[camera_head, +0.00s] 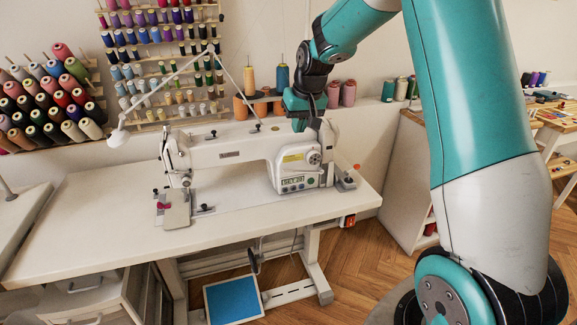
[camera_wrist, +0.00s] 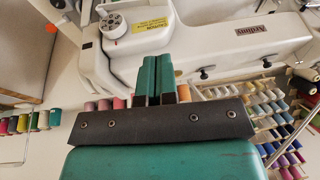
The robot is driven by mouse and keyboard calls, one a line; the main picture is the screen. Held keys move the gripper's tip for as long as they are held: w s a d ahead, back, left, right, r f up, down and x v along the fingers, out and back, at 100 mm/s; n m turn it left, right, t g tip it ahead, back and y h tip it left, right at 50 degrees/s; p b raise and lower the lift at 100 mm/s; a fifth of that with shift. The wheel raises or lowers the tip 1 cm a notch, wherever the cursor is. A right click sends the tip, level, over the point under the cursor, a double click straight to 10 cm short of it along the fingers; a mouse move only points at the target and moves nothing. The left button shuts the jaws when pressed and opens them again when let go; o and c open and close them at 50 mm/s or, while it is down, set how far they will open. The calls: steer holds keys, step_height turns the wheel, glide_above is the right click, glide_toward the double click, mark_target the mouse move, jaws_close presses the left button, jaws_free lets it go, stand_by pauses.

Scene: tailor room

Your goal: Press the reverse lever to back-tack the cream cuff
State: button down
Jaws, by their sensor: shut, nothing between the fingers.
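I cannot clearly pick out the reverse lever. A small pale beige piece (camera_head: 177,215), perhaps the cream cuff, lies at the needle end on the left. My gripper (camera_head: 298,124) is above the right part of the machine, pointing down. In the wrist view, my gripper's teal fingers (camera_wrist: 157,72) are together and empty, with the machine body and dial (camera_wrist: 113,24) beyond them.
The white table (camera_head: 90,225) has free room left of the machine. Thread cones (camera_head: 260,104) stand behind it, with a spool rack (camera_head: 160,60) on the wall. A blue-topped pedal (camera_head: 233,300) is on the floor.

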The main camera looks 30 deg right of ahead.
mark_target(287, 170)
steer(key=shift+w+d, duration=0.1)
steer(key=shift+d, duration=0.15)
steer(key=shift+f, duration=0.1)
steer(key=x, duration=0.4)
steer(key=p+x, duration=0.1)
steer(key=x, duration=0.4)
steer(key=a+x, duration=0.1)
steer(key=x, duration=0.3)
steer(key=shift+s+f+p, duration=0.25)
steer(key=shift+f+p, duration=0.15)
steer(key=shift+f, duration=0.1)
